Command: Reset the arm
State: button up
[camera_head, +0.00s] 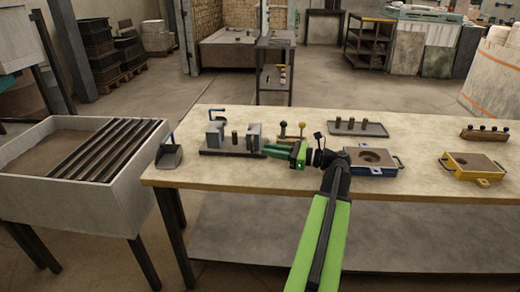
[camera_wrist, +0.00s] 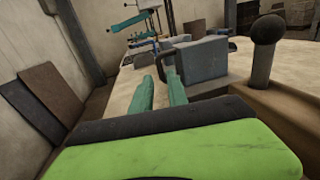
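My gripper (camera_head: 271,152) hangs just above the worktable (camera_head: 225,180), at the right side of the grey block fixture (camera_head: 232,150), and points left. In the wrist view its two teal fingers (camera_wrist: 158,82) are apart, with nothing held between them. My arm reaches up from the bottom of the head view and bends at the elbow toward the left. In the wrist view a grey block (camera_wrist: 200,58) and a dark handle-like piece stand beyond the fingertips. I cannot tell whether the fingers touch the fixture.
A dark scoop (camera_head: 169,156) sits at the table's left edge. Ball-topped pegs (camera_head: 291,131) stand behind my gripper. A blue-framed mould box (camera_head: 372,161) is right of my elbow, a yellow one (camera_head: 472,166) farther right. A tray with pegs (camera_head: 357,128) lies behind.

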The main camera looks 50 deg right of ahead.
jog(key=shift+s+d, duration=0.1)
jog(key=shift+s, duration=0.15)
